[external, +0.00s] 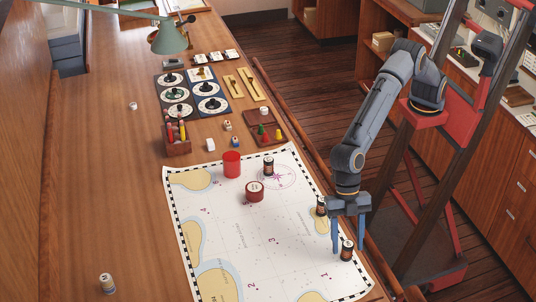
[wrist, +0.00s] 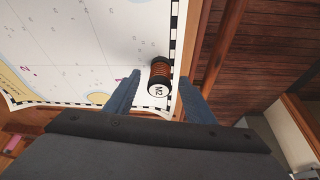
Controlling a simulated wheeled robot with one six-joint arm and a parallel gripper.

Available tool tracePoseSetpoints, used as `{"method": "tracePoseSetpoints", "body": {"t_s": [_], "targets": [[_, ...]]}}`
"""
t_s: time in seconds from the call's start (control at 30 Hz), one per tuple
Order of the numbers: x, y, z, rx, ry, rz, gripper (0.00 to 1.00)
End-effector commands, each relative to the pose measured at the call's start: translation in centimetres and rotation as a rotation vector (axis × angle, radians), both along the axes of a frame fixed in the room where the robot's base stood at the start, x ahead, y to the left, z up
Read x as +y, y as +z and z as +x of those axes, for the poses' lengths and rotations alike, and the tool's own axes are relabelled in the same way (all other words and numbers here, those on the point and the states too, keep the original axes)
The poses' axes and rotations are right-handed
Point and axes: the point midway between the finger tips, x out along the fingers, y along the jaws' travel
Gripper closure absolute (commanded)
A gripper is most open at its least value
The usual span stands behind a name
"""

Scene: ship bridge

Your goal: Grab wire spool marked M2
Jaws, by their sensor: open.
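The wire spool marked M2 (wrist: 160,78) stands upright on the chart near its checkered border. It has black ends, copper-brown winding and a white label on top. In the external view it appears to be the dark spool (external: 347,252) near the chart's lower right corner. My gripper (external: 348,238) points down over it, with its blue fingers apart. In the wrist view the open fingers lie left and right of the spool, with gaps on both sides. Whether the fingertips reach down to its height I cannot tell.
Two similar dark spools, one close by (external: 321,206) and one further up (external: 269,166), stand on the chart (external: 225,225). The table edge and floor are right of my gripper.

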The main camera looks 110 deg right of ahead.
Motion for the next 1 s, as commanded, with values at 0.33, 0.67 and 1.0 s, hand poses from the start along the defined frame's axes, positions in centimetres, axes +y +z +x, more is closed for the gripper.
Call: {"method": "tracePoseSetpoints", "body": {"t_s": [0.33,0.67,1.0], "targets": [[0.9,-2.2,0.2,-0.002,-0.001,0.000,0.51],[0.9,-2.2,0.2,-0.001,-0.001,0.000,0.84],[0.9,-2.0,0.2,-0.002,-0.002,0.001,0.95]]}}
